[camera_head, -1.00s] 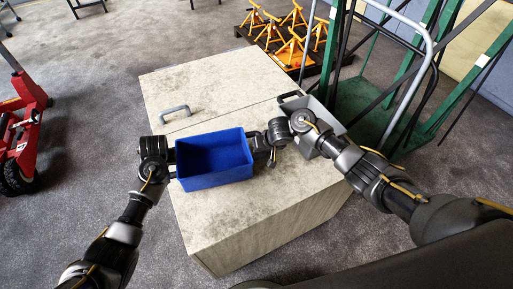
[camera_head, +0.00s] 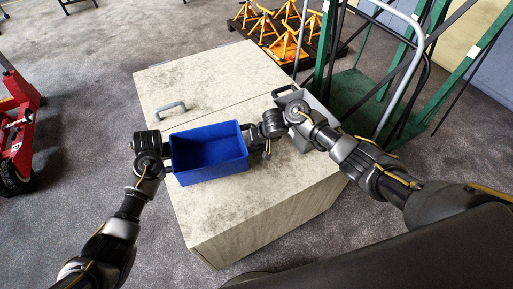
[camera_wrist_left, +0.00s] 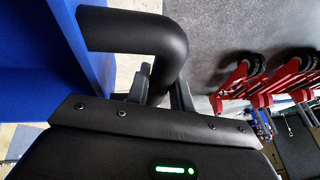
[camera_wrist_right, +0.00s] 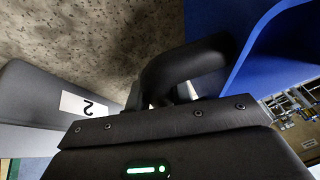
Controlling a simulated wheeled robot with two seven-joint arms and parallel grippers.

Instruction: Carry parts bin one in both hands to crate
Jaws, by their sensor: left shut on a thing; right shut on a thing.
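The blue parts bin (camera_head: 212,173) is open-topped and looks empty; it is level above or on the pale box top, and I cannot tell if it touches. My left gripper (camera_head: 167,165) is at its left end, shut on a dark handle (camera_wrist_left: 130,30). My right gripper (camera_head: 252,138) is at its right end, shut on the other dark handle (camera_wrist_right: 180,65). Blue bin walls also show in the left wrist view (camera_wrist_left: 45,60) and right wrist view (camera_wrist_right: 262,40). The large pale box (camera_head: 255,210) has a grey handle; I cannot tell whether it is the crate.
A grey bin (camera_wrist_right: 40,95) labelled 2 stands on the pale box, partly behind my right arm in the head view. A green rack (camera_head: 365,95) stands at right. Yellow jack stands (camera_head: 285,42) sit behind. A red jack (camera_head: 18,130) is at far left. Grey floor is clear between.

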